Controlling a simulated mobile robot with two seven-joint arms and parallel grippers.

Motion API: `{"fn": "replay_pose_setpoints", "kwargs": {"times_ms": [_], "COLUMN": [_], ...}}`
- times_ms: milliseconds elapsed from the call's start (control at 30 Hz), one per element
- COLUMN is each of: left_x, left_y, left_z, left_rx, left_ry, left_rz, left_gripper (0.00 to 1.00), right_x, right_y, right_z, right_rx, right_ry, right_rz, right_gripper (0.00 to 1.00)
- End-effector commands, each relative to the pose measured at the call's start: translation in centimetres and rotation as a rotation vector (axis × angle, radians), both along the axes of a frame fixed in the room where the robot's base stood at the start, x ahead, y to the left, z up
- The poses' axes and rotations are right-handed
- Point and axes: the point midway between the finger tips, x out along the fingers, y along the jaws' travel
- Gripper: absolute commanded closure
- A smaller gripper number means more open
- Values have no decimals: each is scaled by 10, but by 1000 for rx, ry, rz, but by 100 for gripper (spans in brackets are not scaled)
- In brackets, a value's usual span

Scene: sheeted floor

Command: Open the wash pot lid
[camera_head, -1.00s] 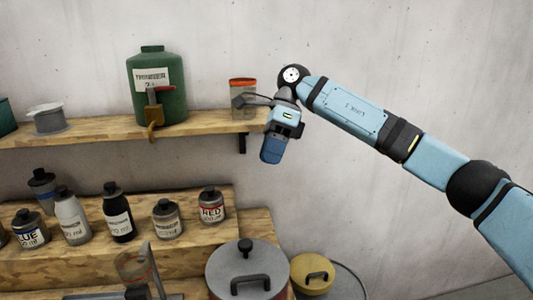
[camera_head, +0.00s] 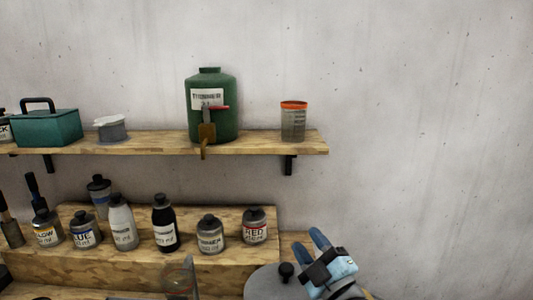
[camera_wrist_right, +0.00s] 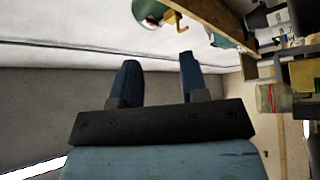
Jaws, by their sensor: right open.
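The wash pot's grey lid (camera_head: 262,284) shows at the bottom of the head view, with a black knob (camera_head: 286,270) on top. The lid is on the pot, whose body is cut off by the frame's lower edge. My right gripper (camera_head: 311,252) is beside the knob, on its right, and covers the lid's right part. I cannot tell whether it touches the lid. In the right wrist view my right gripper (camera_wrist_right: 157,65) has its two blue fingers apart with nothing between them. My left gripper is not in view.
A wall shelf (camera_head: 260,145) above holds a green thinner jug (camera_head: 220,125), an orange-rimmed cup (camera_head: 293,122) and a teal box (camera_head: 48,126). Several paint bottles stand on a wooden step (camera_head: 190,268) left of the pot. A clear cup (camera_head: 178,277) stands in front. The right side is bare wall.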

Motion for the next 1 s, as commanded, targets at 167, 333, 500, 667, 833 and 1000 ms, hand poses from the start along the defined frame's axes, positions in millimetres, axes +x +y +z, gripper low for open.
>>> {"fn": "replay_pose_setpoints", "kwargs": {"times_ms": [167,333,500,667,833,1000], "left_x": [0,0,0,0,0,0], "left_y": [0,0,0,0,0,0], "left_z": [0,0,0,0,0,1], "left_rx": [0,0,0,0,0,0], "left_ry": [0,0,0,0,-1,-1], "left_rz": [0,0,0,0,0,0], "left_gripper": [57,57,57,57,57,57], "right_x": [-42,-112,-181,-230,-275,-312], "right_y": [-67,-116,-143,-157,-167,-174], "right_z": [-89,-164,-207,-227,-238,-243], "right_rx": [190,311,372,399,414,420], "right_ry": [493,922,1229,1422,1581,1708], "right_rz": [-221,-403,-529,-608,-671,-723], "right_gripper": [60,60,60,60,60,60]}}
